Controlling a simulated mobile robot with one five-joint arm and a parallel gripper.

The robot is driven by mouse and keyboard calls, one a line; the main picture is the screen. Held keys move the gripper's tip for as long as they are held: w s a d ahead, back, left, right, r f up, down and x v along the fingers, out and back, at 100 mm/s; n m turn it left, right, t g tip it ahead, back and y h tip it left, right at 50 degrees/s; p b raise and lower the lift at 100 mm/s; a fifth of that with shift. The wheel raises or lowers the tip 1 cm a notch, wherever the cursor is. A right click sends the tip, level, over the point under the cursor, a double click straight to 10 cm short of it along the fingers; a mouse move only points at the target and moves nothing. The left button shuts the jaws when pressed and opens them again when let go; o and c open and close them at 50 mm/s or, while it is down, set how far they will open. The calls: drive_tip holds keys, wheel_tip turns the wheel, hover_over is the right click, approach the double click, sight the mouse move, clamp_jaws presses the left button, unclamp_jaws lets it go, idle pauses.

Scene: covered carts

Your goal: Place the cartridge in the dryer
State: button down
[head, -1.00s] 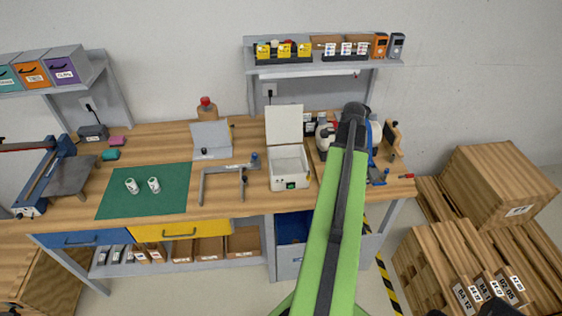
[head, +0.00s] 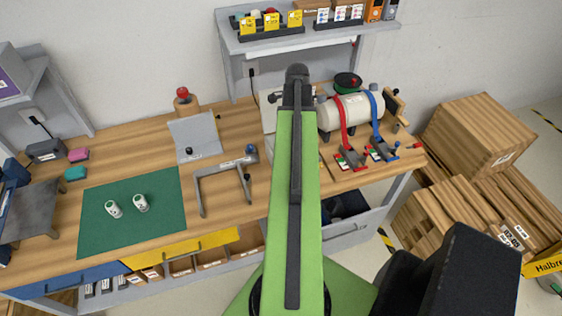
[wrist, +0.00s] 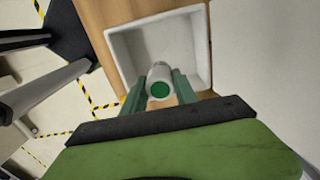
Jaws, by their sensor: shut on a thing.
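My gripper (wrist: 159,86) is shut on a white cartridge with a green end (wrist: 160,73), seen in the wrist view. The cartridge is over the open white box of the dryer (wrist: 118,45), within its walls as seen from the wrist; I cannot tell whether it touches the floor of the box. In the head view my green arm hides most of the dryer and the gripper; part of the raised lid (head: 268,110) shows left of the arm. Two more white cartridges, a left one (head: 113,209) and a right one (head: 141,203), stand on the green mat (head: 160,184).
A grey metal bracket (head: 200,182) stands left of the arm. A white tank with red and blue straps (head: 356,108) stands close to its right. Wooden crates (head: 480,128) stand at the right.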

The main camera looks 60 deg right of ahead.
drive_tip(key=shift+w+f, duration=0.4)
drive_tip(key=shift+w, duration=0.05)
drive_tip(key=shift+w+f, duration=0.15)
drive_tip(key=shift+f, duration=0.05)
wheel_tip(320, 180, down, 10)
drive_tip(key=b, duration=1)
drive_tip(key=shift+r, duration=0.25)
drive_tip(key=shift+f, duration=0.15)
drive_tip(key=c, duration=1)
unclamp_jaws()
drive_tip(key=shift+o, duration=0.2)
wheel_tip(320, 180, up, 13)
drive_tip(key=p, duration=1.2)
drive_tip(key=shift+f, duration=0.3)
